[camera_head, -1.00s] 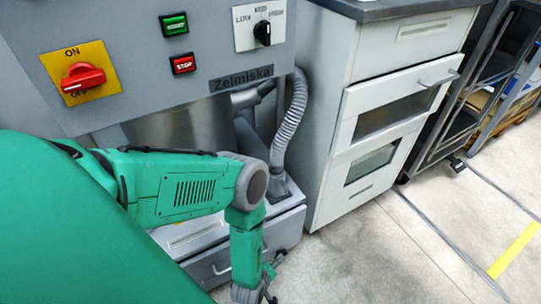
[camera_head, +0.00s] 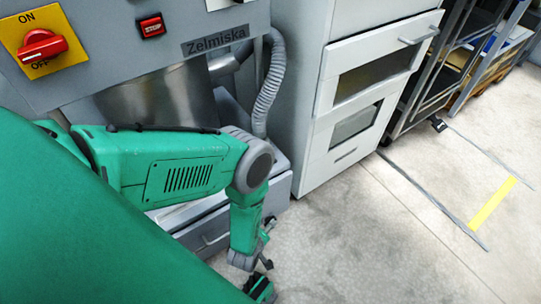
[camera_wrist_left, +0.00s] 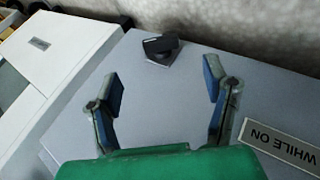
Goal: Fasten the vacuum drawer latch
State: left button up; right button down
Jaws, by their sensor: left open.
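The grey vacuum drawer unit (camera_head: 222,222) sits low under the machine, partly hidden behind my green left arm. In the left wrist view, a small black latch (camera_wrist_left: 160,43) on a metal plate sits near the edge of a grey panel (camera_wrist_left: 165,105). My left gripper (camera_wrist_left: 165,85) is open and empty, its two blue-padded fingers spread on either side of the latch's line, with the latch beyond the fingertips and not touched. In the head view my left gripper (camera_head: 268,245) hangs at the unit's right front corner. My right gripper is not seen.
A "WHILE ON" label (camera_wrist_left: 282,143) is on the panel right of the gripper. A ribbed hose (camera_head: 268,85) runs down to the unit. A white cabinet (camera_head: 350,100) stands to the right. The concrete floor (camera_head: 370,235) ahead is clear.

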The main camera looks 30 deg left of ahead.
pick_arm(q)
jog(key=b+x, duration=0.5)
jog(key=x, duration=0.5)
jog(key=shift+w+f, duration=0.15)
jog(key=shift+f, duration=0.1)
jog(key=c, duration=1.2)
